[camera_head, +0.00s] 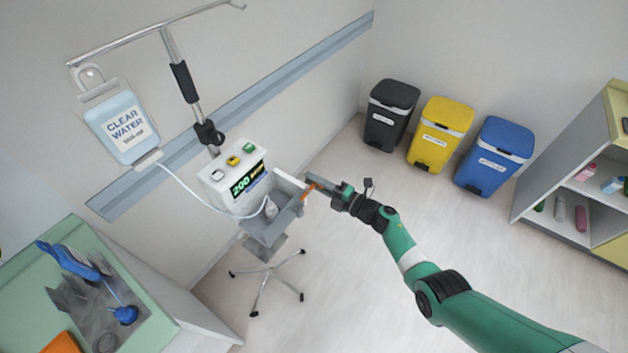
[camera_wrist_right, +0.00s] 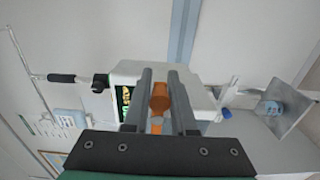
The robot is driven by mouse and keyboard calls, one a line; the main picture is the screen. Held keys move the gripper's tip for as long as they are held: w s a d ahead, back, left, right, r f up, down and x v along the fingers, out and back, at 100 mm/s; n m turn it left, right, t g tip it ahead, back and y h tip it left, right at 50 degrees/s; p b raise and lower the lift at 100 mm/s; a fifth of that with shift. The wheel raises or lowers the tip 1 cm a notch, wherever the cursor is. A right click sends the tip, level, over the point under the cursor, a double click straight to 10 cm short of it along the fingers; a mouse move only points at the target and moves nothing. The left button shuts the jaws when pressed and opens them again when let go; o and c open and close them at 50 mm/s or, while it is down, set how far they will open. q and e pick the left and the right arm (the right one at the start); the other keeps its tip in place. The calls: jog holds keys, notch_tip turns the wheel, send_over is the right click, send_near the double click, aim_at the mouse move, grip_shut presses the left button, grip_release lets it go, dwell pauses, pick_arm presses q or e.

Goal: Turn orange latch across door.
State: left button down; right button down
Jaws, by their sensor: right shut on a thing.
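The orange latch (camera_head: 309,190) shows at the right edge of the grey compartment (camera_head: 262,230) on the front of the white pump (camera_head: 229,180). A grey panel that looks like the door (camera_head: 287,218) stands there; its exact angle is hard to tell. My right gripper (camera_head: 314,184) reaches in from the right and is shut on the latch. In the right wrist view, the orange latch (camera_wrist_right: 160,97) lies between the two fingers of my right gripper (camera_wrist_right: 160,78), with the white pump (camera_wrist_right: 195,90) behind. The fingers partly hide the latch. My left gripper is not in view.
A clear water bag (camera_head: 122,127) hangs from the stand, and its tube (camera_head: 190,188) runs down into the compartment. A green-topped cabinet (camera_head: 45,285) is at lower left. Black, yellow and blue bins (camera_head: 441,133) stand at the back. The floor around the stand's legs is clear.

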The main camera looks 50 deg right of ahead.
jog(key=c, duration=0.7)
grip_release()
jog(key=shift+s, duration=0.35)
jog(key=s+p, duration=0.1)
jog(key=s, duration=0.2)
jog(key=s+d+p, duration=0.1)
jog(key=s+p, duration=0.1)
jog(key=s, duration=0.2)
jog(key=s+d+p, duration=0.1)
jog(key=s, duration=0.2)
jog(key=shift+s, duration=0.4)
